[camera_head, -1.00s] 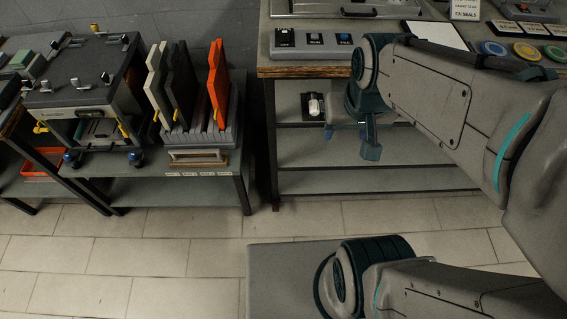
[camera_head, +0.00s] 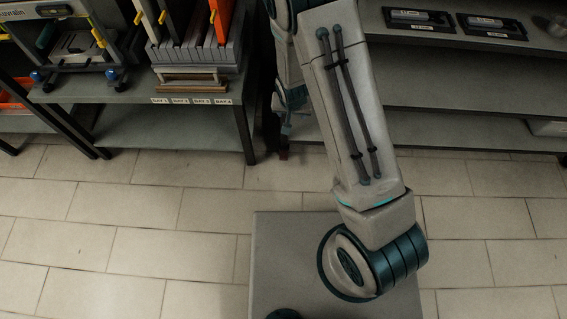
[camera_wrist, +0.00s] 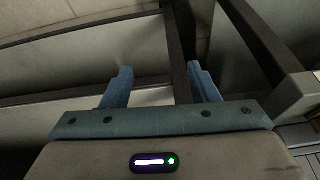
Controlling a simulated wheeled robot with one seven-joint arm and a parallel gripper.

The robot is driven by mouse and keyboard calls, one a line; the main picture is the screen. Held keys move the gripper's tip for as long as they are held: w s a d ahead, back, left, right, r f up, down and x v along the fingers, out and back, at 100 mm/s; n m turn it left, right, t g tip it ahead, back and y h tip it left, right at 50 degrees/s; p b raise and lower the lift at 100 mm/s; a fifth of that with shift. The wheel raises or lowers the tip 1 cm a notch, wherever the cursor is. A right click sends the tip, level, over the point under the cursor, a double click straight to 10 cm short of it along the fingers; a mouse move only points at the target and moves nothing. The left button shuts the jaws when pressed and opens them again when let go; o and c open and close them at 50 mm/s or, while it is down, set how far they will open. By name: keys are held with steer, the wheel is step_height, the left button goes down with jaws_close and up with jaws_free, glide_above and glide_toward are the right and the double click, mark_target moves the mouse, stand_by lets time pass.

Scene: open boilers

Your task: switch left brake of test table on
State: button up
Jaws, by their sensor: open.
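I cannot make out a brake clearly, nor which piece of furniture is the test table. A dark bench with shelves (camera_head: 455,65) stands at the right in the head view, its left leg partly behind my arm. A small dark shape (camera_head: 272,135) sits low by that leg; I cannot tell what it is. My gripper (camera_wrist: 159,72) is open and empty in the wrist view, with its two blue fingers apart. A dark upright post (camera_wrist: 181,50) shows beyond and between the fingers. In the head view my gripper is mostly hidden by my arm, low near the bench leg.
A lower table (camera_head: 185,125) with labelled bays, upright panels (camera_head: 222,20) and a clamp fixture (camera_head: 75,45) stands at the left. An orange bin (camera_head: 14,100) is at the far left. Two black-framed units (camera_head: 412,19) lie on the bench's upper shelf. The tiled floor in front is open.

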steer(key=b, duration=0.7)
glide_toward(284, 157)
steer(key=shift+n+t, duration=0.3)
steer(key=shift+n, duration=0.1)
steer(key=b+x, duration=0.3)
steer(key=x, duration=0.1)
steer(key=b+x, duration=0.3)
steer(key=x, duration=0.2)
steer(key=shift+s+a, duration=0.1)
steer(key=shift+s, duration=0.15)
steer(key=c, duration=1)
